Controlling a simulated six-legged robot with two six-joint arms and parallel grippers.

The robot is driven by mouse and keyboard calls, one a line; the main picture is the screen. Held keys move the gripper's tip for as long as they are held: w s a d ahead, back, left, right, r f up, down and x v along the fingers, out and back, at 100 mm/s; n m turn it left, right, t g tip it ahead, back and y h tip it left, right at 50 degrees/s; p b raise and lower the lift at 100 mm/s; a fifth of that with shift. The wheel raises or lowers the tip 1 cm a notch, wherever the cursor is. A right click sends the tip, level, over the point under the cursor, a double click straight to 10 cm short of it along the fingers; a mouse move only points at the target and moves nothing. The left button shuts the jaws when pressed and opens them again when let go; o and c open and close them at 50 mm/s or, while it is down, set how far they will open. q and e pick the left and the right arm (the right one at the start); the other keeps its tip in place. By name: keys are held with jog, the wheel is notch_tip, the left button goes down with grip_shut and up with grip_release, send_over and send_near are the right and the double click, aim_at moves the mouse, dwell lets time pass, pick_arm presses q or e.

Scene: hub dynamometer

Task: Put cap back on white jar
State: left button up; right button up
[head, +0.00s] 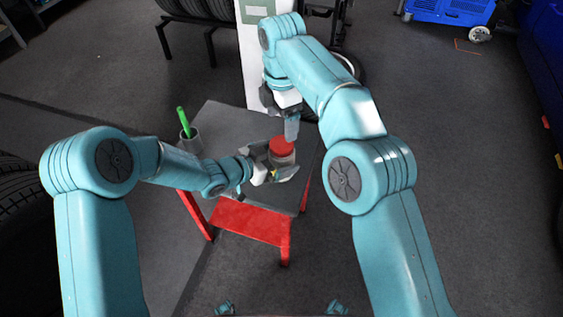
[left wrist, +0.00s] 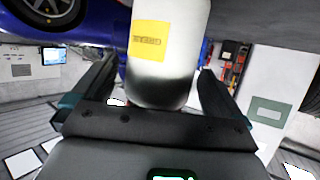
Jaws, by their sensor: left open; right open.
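The white jar (head: 283,159) stands on the grey table top, and the red cap (head: 282,146) shows at its top. I cannot tell whether the cap is seated or only resting there. My left gripper (head: 276,165) is open, low beside the jar, with its fingers on either side of it. In the left wrist view the jar (left wrist: 170,40), with a yellow label, lies between the two spread fingers; the cap is out of that view. My right gripper (head: 291,132) is open and points down just above the cap, partly hiding its far side. Contact with the cap is unclear.
The small table (head: 222,125) has a grey top and red legs. A grey cup (head: 190,144) holding a green stick-like thing (head: 183,119) stands at its left side. A white post (head: 253,65) rises behind the table. The table top between cup and jar is mostly clear.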

aim_at(282, 144)
pick_arm(q)
jog(key=shift+x, duration=0.8)
jog(key=shift+c, duration=0.3)
grip_shut()
pick_arm(e)
jog(key=n, duration=0.4)
jog(key=shift+n, duration=0.3)
jog(key=shift+f, duration=4.05)
